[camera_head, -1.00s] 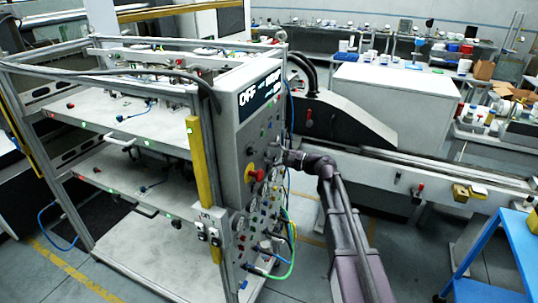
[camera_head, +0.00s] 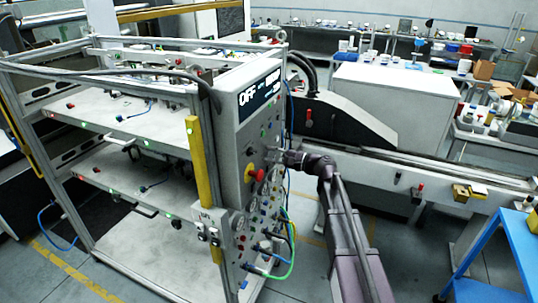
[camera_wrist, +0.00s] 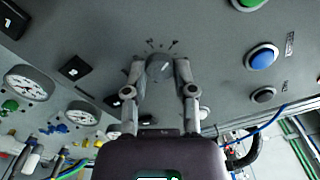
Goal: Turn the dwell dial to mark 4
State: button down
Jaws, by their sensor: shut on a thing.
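The dwell dial (camera_wrist: 158,66) is a round grey knob on the grey control panel, with dark marks fanned around its far side in the wrist view. My gripper (camera_wrist: 158,76) has one finger on each side of the dial and is shut on it. I cannot read the mark numbers or tell which mark the dial points at. In the head view my gripper (camera_head: 280,156) reaches the panel face (camera_head: 248,135) from the right, and the dial is hidden there.
A red knob on a yellow base (camera_head: 255,173) is close by my gripper on the panel. The wrist view shows a blue button (camera_wrist: 262,56), a black button (camera_wrist: 263,95), black switches (camera_wrist: 75,68) and gauges (camera_wrist: 28,83). Cables (camera_head: 288,240) hang below. A display (camera_head: 258,94) reads OFF.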

jog(key=shift+w+r, duration=0.15)
jog(key=shift+c, duration=2.2)
grip_release()
jog(key=shift+d, duration=0.1)
jog(key=shift+s+d, duration=0.35)
jog(key=shift+d, duration=0.05)
jog(key=v, duration=1)
jog(key=shift+d, duration=0.4)
jog(key=shift+s, duration=0.1)
